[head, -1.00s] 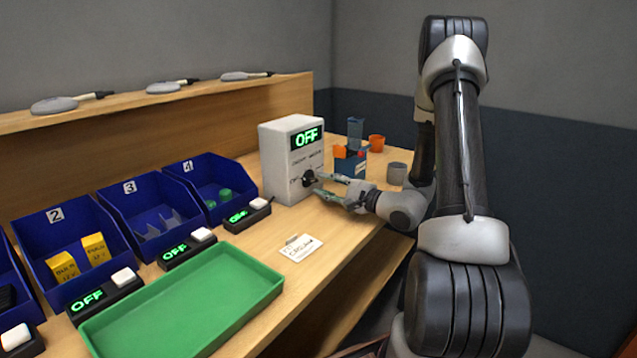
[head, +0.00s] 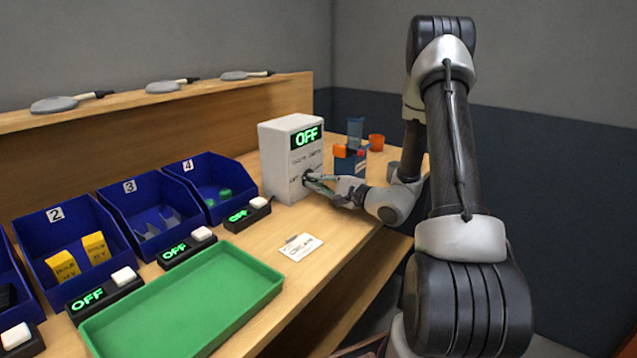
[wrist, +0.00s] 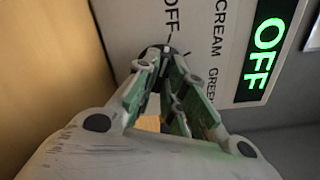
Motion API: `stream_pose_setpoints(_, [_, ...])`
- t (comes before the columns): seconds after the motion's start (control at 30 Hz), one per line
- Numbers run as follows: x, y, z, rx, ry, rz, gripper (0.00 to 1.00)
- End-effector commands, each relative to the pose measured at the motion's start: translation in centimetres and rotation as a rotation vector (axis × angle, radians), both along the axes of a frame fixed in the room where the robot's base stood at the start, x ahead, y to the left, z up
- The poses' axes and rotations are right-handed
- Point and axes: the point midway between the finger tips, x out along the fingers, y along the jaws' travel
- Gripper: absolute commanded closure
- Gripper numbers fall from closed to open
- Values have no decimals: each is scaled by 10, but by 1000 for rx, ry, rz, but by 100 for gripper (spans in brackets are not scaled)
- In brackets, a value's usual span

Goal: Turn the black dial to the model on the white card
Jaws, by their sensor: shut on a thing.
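The white box (head: 277,165) stands at the back of the bench with a green "OFF" display (head: 307,138). The black dial (wrist: 163,50) is on its front face and is mostly hidden by my fingers. In the wrist view, the labels "OFF", "CREAM" and "GREEN" show around it. My gripper (wrist: 161,66) is shut on the dial, and it also shows at the box front in the head view (head: 312,180). I cannot tell where the pointer points. The white card (head: 302,248) lies on the bench; its print is too small to read surely.
A green tray (head: 190,308) lies in front. Blue bins (head: 152,205) line the left, with switch boxes (head: 187,248) before them. A blue container (head: 350,163) and an orange cup (head: 376,141) stand right of the box, near my arm.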

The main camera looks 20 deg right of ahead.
Motion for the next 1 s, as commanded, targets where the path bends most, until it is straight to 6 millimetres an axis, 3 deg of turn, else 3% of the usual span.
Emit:
stream_pose_setpoints(0.27, [0,0,-1,85,51,1,100])
stream_pose_setpoints(1.0, [-1,0,-1,571,332,0,100])
